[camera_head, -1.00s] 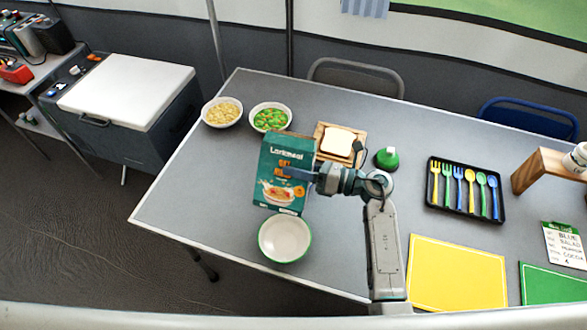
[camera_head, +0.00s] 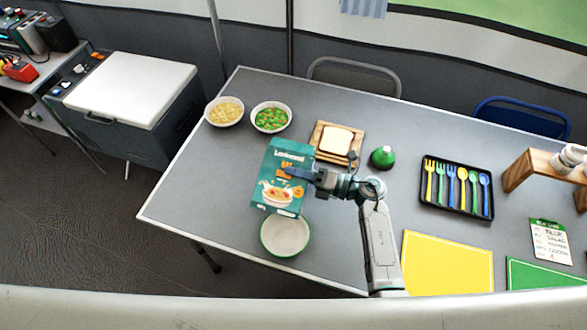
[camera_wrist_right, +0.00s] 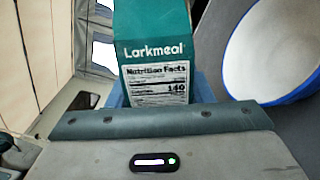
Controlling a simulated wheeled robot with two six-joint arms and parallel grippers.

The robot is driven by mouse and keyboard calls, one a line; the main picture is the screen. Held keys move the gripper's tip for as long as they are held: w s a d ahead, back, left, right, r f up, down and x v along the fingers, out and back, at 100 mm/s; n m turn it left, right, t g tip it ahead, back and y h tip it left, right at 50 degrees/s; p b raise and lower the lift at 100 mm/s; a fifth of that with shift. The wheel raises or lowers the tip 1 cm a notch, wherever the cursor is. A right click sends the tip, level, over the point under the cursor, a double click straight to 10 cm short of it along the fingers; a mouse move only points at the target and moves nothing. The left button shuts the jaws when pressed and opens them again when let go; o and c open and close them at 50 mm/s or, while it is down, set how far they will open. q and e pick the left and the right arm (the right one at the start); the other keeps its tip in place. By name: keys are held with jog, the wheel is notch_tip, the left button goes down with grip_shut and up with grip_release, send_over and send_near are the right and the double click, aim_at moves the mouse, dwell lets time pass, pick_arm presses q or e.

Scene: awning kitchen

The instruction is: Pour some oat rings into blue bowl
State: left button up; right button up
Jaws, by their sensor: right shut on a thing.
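A teal Larkmeal oat ring box (camera_head: 280,192) is held in my right gripper (camera_head: 299,174), which is shut on it from the right. The box leans a little in the head view, and its nutrition panel shows in the right wrist view (camera_wrist_right: 155,82). A white bowl (camera_head: 285,238) stands on the table just below the box in the picture. Its rim looks green in the head view. A white bowl with a blue rim (camera_wrist_right: 275,50) shows at the right of the right wrist view. No rings are seen falling. My left gripper is out of view.
Two filled bowls, one with pale food (camera_head: 224,111) and one with green food (camera_head: 270,117), stand behind the box. A board with bread (camera_head: 337,140), a green-topped item (camera_head: 382,157) and a black cutlery tray (camera_head: 457,208) are further right. The table (camera_head: 190,190) is clear at left.

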jog(key=shift+f+m, duration=0.35)
jog(key=shift+m, duration=0.25)
jog(key=shift+w+f+m, duration=0.15)
jog(key=shift+f+m, duration=0.55)
jog(key=shift+f, duration=0.25)
jog(key=shift+w+d+f+m+p, duration=0.15)
jog(key=shift+f+m+p, duration=0.25)
jog(key=shift+m+p, duration=0.45)
jog(key=shift+w+r+m+p, duration=0.3)
jog(key=shift+r+m+p, duration=0.2)
jog(key=shift+m+p, duration=0.6)
jog(key=shift+f, duration=0.15)
jog(key=shift+w+d+r+m+p, duration=0.1)
jog(key=shift+w+r+m+p, duration=0.15)
jog(key=shift+m+p, duration=0.35)
jog(key=shift+w+d+r+m+p, duration=0.1)
jog(key=shift+w+r+m+p, duration=0.1)
jog(key=shift+m+p, duration=0.4)
jog(key=shift+w+d+r+m+p, duration=0.1)
jog(key=shift+w+r+m+p, duration=0.3)
jog(key=shift+m+p, duration=0.65)
dwell(2.1)
